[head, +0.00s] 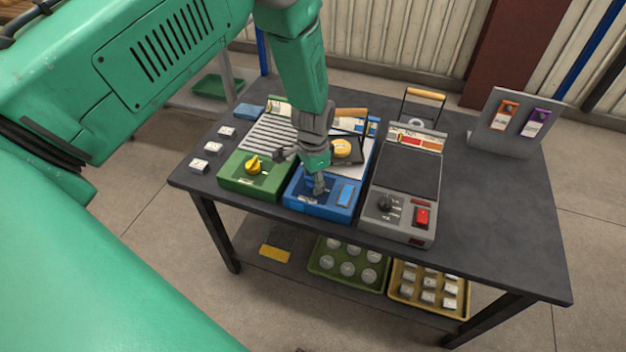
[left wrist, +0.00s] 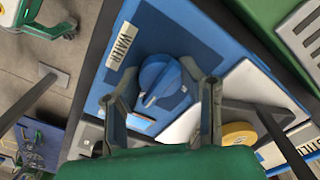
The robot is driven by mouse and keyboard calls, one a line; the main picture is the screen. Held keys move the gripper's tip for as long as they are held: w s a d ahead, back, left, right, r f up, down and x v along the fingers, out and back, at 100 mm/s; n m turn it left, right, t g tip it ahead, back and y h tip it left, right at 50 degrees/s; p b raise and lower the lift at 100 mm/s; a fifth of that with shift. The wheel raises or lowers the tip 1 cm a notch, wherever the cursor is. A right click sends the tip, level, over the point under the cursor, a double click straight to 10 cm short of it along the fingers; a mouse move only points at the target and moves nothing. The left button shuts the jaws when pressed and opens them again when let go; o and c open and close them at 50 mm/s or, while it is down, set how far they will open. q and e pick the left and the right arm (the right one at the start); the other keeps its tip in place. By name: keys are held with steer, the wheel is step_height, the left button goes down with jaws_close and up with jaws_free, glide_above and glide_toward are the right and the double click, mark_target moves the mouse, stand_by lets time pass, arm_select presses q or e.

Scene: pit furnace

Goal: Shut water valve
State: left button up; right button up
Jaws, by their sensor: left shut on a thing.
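The blue water unit (head: 300,200) is at the front of the dark table, between a green unit and a grey one. In the left wrist view its blue panel (left wrist: 205,30) has a label (left wrist: 124,46) reading WATER. A round blue valve knob (left wrist: 160,88) with a raised grip bar sits on this panel. My left gripper (head: 319,184) reaches down onto the blue unit and hides most of the knob in the head view. Its two fingers (left wrist: 158,78) are on either side of the knob, shut on it. My right gripper is not in view.
The green unit (head: 240,180) with a yellow knob (head: 254,165) stands left. The grey unit (head: 395,215) with a black knob and red switch (head: 422,216) stands right. A yellow round piece (head: 342,148) is behind my gripper.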

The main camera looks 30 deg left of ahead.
arm_select(q)
steer(key=shift+w+d+r, duration=0.1)
steer(key=shift+w+r, duration=0.05)
steer(key=shift+w, duration=0.15)
steer(key=shift+n, duration=0.4)
steer(key=n, duration=0.3)
steer(key=shift+n, duration=0.4)
steer(key=n, duration=0.4)
steer(key=shift+n+p, duration=0.3)
steer(key=shift+p, duration=0.1)
steer(key=n, duration=0.4)
steer(key=shift+w+n, duration=0.1)
steer(key=shift+n, duration=2.2)
steer(key=shift+a+r, duration=0.1)
steer(key=shift+a, duration=0.1)
steer(key=o, duration=1.1)
steer(key=shift+o, duration=0.2)
